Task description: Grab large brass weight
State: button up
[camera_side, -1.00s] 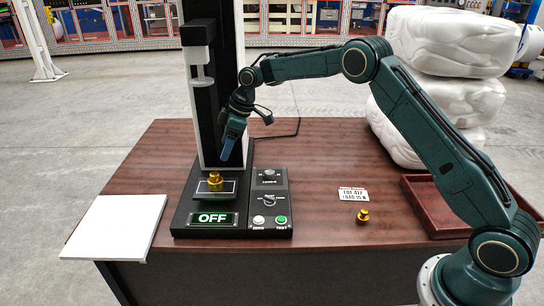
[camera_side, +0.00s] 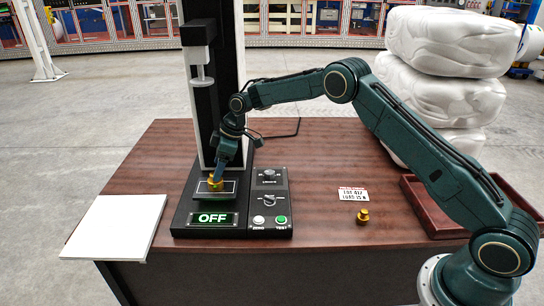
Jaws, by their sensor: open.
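A brass weight (camera_side: 214,184) stands on the small dark platform of the test stand, above the green OFF display. It looks larger than the other brass weight (camera_side: 362,216), which stands on the table to the right, below the label card.
The test stand's black column (camera_side: 222,60) rises close behind my gripper, with a pale disc (camera_side: 202,82) overhead. A control panel (camera_side: 270,202) with knobs and buttons lies to the right. A white board (camera_side: 115,226) is at left, a red-brown tray (camera_side: 430,215) at right. The table's middle is clear.

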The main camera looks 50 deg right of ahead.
jog(key=shift+x, duration=2.2)
jog(key=shift+a+r, duration=0.1)
jog(key=shift+a, duration=0.05)
jog(key=shift+r, duration=0.1)
jog(key=c, duration=1.5)
jog(key=shift+r, duration=0.15)
jog(key=shift+r, duration=1.4)
jog(key=shift+s+r, duration=0.1)
jog(key=shift+r, duration=0.15)
jog(key=s+d, duration=1.1)
jog(key=d, duration=0.3)
